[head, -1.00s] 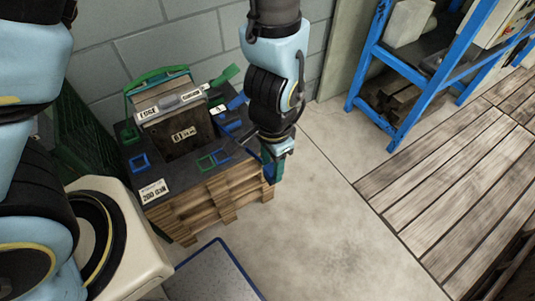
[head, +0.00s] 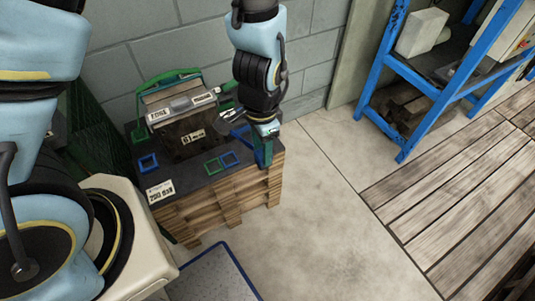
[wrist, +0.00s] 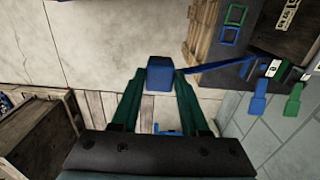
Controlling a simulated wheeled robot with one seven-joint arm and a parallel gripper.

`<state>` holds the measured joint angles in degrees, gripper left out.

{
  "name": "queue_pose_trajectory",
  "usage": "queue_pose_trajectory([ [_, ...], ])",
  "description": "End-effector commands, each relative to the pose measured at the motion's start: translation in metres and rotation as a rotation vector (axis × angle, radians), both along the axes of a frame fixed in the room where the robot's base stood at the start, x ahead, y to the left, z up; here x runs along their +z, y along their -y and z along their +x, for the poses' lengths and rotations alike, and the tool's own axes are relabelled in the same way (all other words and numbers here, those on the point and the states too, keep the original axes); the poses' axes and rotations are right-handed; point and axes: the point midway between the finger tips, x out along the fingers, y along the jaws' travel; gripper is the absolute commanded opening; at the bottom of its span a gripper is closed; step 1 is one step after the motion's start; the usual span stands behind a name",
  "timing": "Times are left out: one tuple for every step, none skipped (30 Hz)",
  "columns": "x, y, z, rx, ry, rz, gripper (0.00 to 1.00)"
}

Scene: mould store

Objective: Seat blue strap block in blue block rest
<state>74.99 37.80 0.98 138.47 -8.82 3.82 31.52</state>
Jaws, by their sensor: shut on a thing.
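My gripper (wrist: 158,95) has its dark green fingers shut on the blue strap block (wrist: 160,74). A blue strap (wrist: 215,66) runs from the block to the right. In the head view my gripper (head: 263,152) is at the right edge of the dark-topped pallet stand; the block is hard to make out there. A blue square frame (head: 229,159), apparently the blue block rest, lies on the stand top beside a green one (head: 212,166). They also show in the wrist view, blue (wrist: 230,35) and green (wrist: 235,14), to the right of the held block, which is apart from them.
Another blue square frame (head: 148,163) lies at the stand's left. A dark mould (head: 184,135) with labels and a green strap (head: 168,75) stands at the back. A blue rack (head: 430,85) stands right. The floor (head: 320,200) between is clear.

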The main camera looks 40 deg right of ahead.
Motion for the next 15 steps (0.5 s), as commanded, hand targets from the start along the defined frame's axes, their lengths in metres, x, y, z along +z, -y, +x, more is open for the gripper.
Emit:
queue_pose_trajectory([
  [0.000,0.000,0.004,0.003,0.000,0.000,0.00],
  [0.000,0.000,0.007,0.002,0.000,0.000,0.00],
  [0.000,0.000,0.010,0.002,0.000,0.000,0.00],
  [0.000,0.000,0.012,0.002,0.000,0.000,0.00],
  [0.000,0.000,0.015,0.002,0.000,0.000,0.00],
  [0.000,0.000,0.018,0.002,0.000,0.000,0.00],
  [0.000,0.000,0.020,0.002,0.000,0.000,0.00],
  [0.000,0.001,0.022,0.002,0.001,-0.001,0.00],
  [0.000,0.001,0.025,0.002,0.001,-0.001,0.00],
  [0.000,0.001,0.027,0.002,0.001,-0.001,0.00],
  [0.000,0.001,0.030,0.002,0.001,-0.001,0.00],
  [0.000,0.001,0.033,0.002,0.001,-0.001,0.00],
  [0.000,0.001,0.035,0.003,0.001,-0.001,0.00],
  [0.000,0.001,0.037,0.003,0.000,0.000,0.00],
  [0.000,0.001,0.040,0.002,0.000,0.000,0.00],
])
